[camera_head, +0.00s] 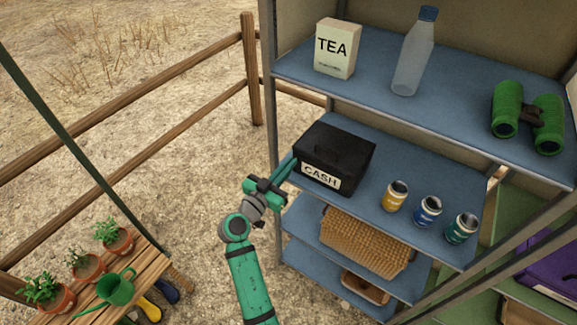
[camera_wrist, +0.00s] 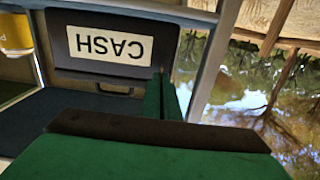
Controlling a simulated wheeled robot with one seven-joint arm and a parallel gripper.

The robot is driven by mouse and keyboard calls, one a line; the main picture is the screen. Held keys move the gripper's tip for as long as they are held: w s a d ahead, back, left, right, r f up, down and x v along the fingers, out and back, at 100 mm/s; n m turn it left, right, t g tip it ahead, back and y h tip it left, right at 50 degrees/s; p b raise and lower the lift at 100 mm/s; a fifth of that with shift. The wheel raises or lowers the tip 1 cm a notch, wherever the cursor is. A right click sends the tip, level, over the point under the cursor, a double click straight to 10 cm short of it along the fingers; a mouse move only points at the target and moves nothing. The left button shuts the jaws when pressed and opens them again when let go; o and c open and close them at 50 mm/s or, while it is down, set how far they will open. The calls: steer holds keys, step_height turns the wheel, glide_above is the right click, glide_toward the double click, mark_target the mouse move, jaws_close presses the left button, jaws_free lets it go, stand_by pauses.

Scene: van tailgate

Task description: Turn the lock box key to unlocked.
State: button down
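The lock box is a black box (camera_head: 340,150) with a white CASH label, standing on the middle blue shelf. In the wrist view the box (camera_wrist: 85,70) appears upside down, with its label and a dark handle on the front. My gripper (camera_head: 291,163) reaches to the left end of the box's front, beside the label. In the wrist view its green fingers (camera_wrist: 164,88) are close together at the box front. I cannot make out the key; the fingers may hide it. Whether the fingers grip anything is not clear.
A yellow can (camera_head: 395,196), a blue can (camera_head: 427,211) and a green can (camera_head: 461,229) stand right of the box. The upper shelf (camera_head: 375,95) overhangs it, and a shelf post (camera_head: 270,120) is close to my gripper. Potted plants (camera_head: 112,237) stand lower left.

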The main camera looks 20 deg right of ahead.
steer(key=shift+s, duration=0.1)
steer(key=n, duration=0.4)
steer(key=shift+w+a+n, duration=0.1)
steer(key=shift+w+n, duration=0.1)
steer(key=shift+n, duration=0.1)
steer(key=shift+w+a+f+n, duration=0.1)
steer(key=shift+f+n, duration=0.05)
steer(key=shift+n, duration=1.95)
steer(key=shift+w+a+f+n, duration=0.1)
steer(key=shift+f+n, duration=0.05)
steer(key=shift+n, duration=1.95)
steer(key=shift+w+f+n, duration=0.1)
steer(key=shift+f+n, duration=0.05)
steer(key=shift+n, duration=1.95)
steer(key=c, duration=2.5)
jaws_free()
steer(key=o, duration=0.5)
